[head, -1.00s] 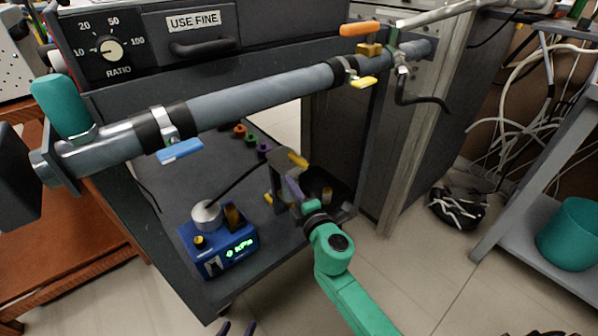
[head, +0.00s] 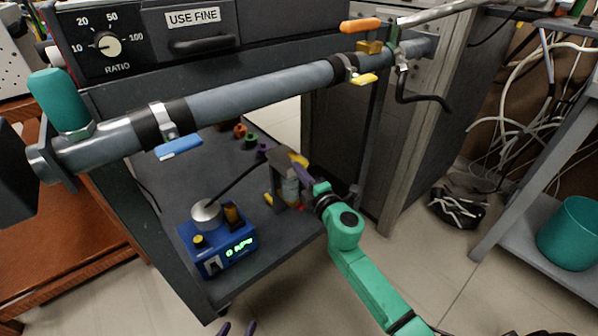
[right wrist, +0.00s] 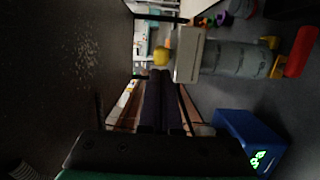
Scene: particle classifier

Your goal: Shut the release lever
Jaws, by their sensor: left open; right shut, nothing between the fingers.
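No part is labelled as the release lever. A small yellow lever (head: 299,159) shows at the top of a grey upright device (head: 284,163) on the lower shelf; I cannot tell its exact position. My right gripper (head: 301,173) has its dark purple fingers shut and empty, right beside this device; contact cannot be told. In the right wrist view the shut fingers (right wrist: 160,88) point towards a yellow rounded part (right wrist: 161,56) beside a pale block and grey cylinder (right wrist: 235,58). My left gripper (head: 237,328) is open and empty at the bottom edge, only its fingertips showing.
A blue gauge box (head: 222,245) with a lit display stands left of the device. A grey pipe (head: 265,92) with blue (head: 179,147), yellow (head: 364,79) and orange (head: 360,25) handles crosses above. Several coloured knobs (head: 250,142) lie behind.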

